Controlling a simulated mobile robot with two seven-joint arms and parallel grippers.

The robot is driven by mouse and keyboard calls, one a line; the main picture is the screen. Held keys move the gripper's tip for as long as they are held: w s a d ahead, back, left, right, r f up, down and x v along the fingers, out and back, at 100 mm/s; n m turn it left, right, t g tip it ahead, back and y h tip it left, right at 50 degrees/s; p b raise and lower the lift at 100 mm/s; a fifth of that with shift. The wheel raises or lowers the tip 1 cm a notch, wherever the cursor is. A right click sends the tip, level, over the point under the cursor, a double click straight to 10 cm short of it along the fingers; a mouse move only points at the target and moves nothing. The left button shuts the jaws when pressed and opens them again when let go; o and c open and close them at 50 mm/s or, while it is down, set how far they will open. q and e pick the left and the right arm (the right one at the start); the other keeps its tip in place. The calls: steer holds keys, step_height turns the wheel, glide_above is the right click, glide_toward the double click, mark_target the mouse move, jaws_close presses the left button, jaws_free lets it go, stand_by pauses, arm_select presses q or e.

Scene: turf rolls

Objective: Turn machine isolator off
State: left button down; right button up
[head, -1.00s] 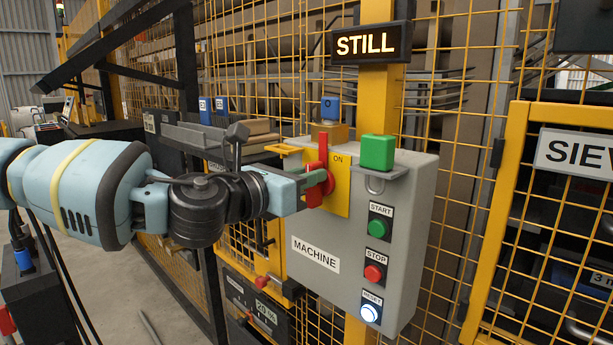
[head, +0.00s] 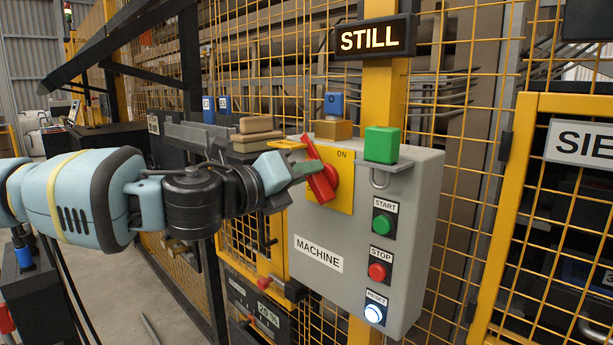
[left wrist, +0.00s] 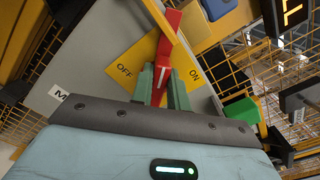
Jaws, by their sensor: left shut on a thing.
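The red isolator handle (head: 321,185) sits on a yellow plate (head: 344,190) on the front of the grey machine box (head: 318,225). The handle is tilted, its top leaning left, away from the ON mark. My left gripper (head: 304,171) is at the handle from the left, its green fingers shut on it. In the left wrist view the red handle (left wrist: 164,70) stands between the green fingers (left wrist: 162,88), with OFF printed on one side and ON on the other. My right gripper is not in view.
Green START (head: 382,224), red STOP (head: 377,271) and lit RESET (head: 373,313) buttons line the box's right side. The sign (head: 372,39) reads STILL. Yellow mesh fencing surrounds the box.

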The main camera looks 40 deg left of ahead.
arm_select(q)
steer(key=n+b, duration=0.1)
steer(key=n, duration=0.2)
steer(key=f+n+b, duration=0.1)
steer(key=n, duration=0.2)
steer(key=n+b, duration=0.1)
steer(key=n, duration=0.2)
steer(key=shift+a+f+n, duration=0.3)
steer(key=shift+n, duration=0.1)
stand_by(0.4)
steer(key=c, duration=1.4)
jaws_free()
steer(key=shift+o, duration=0.2)
steer(key=shift+s, duration=0.1)
